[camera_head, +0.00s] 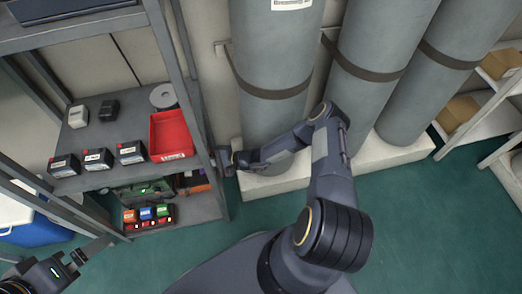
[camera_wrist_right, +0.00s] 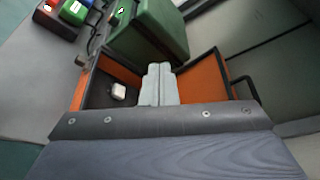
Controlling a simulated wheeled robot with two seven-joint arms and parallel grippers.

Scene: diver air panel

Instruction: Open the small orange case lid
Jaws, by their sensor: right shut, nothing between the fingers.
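The small orange case (camera_head: 196,187) sits on the lower shelf, partly hidden by the shelf post. In the right wrist view its dark inside and orange wall (camera_wrist_right: 127,75) show, with a small white item (camera_wrist_right: 118,91) inside. An orange panel with a black handle (camera_wrist_right: 246,88), which looks like its lid, stands on the right. The case looks open. My right gripper (camera_wrist_right: 160,72) is shut and empty, with its fingertips between the open inside and this panel; contact is unclear. In the head view it reaches the rack's right side (camera_head: 226,160). My left gripper (camera_head: 98,245) is at the lower left.
A green case (camera_wrist_right: 150,32) stands beside the orange case. Red, blue and green-topped small units (camera_head: 147,214) sit at the shelf front. A red bin (camera_head: 171,134) is on the shelf above. The rack post (camera_head: 190,100) and grey cylinders (camera_head: 275,70) flank my right arm.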

